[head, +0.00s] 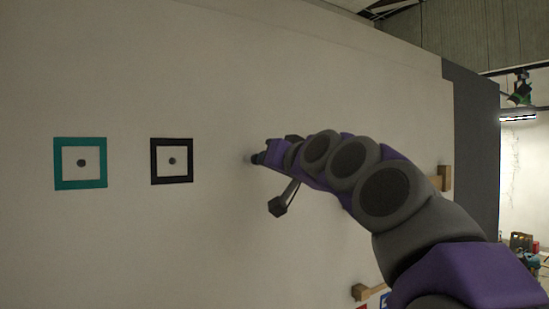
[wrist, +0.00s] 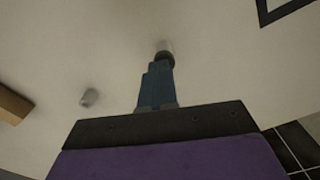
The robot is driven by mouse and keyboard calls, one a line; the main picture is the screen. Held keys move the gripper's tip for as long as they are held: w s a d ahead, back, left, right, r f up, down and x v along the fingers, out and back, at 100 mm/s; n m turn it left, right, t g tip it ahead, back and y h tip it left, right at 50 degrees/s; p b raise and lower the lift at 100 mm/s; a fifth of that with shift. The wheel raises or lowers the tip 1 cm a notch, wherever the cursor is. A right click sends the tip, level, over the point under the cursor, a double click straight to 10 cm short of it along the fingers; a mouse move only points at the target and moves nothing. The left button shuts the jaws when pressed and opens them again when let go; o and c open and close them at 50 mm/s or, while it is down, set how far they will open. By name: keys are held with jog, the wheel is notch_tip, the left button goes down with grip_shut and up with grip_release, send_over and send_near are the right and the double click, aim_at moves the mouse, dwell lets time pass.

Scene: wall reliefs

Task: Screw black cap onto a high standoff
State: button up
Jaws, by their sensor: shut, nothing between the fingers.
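My gripper (head: 263,156) reaches to the wall in the head view, right of the black square. Its narrow blue fingers also show in the wrist view (wrist: 161,66), closed together with nothing seen between them. A dark cap-like piece (wrist: 165,57) is right at the fingertips, in line with a pale standoff (wrist: 165,45) that meets the wall. I cannot tell whether the fingertips touch this piece or how far it is seated. A second short grey standoff (wrist: 89,97) stands on the wall to the left in the wrist view.
The wall (head: 210,90) carries a black square outline (head: 171,182) and a teal one (head: 80,185), each around a dark round spot. Wooden blocks (head: 445,178) stick out at the right, and one shows in the wrist view (wrist: 13,104).

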jog(key=shift+w+a+f, duration=0.1)
jog(key=shift+a+f, duration=0.05)
jog(key=shift+n+b, duration=2.5)
jog(key=shift+n, duration=0.1)
jog(key=shift+a+r+n, duration=0.1)
jog(key=shift+r+n, duration=0.05)
jog(key=shift+n, duration=1.15)
jog(key=shift+r+n, duration=0.1)
jog(key=shift+n, duration=1.2)
jog(key=shift+p, duration=0.3)
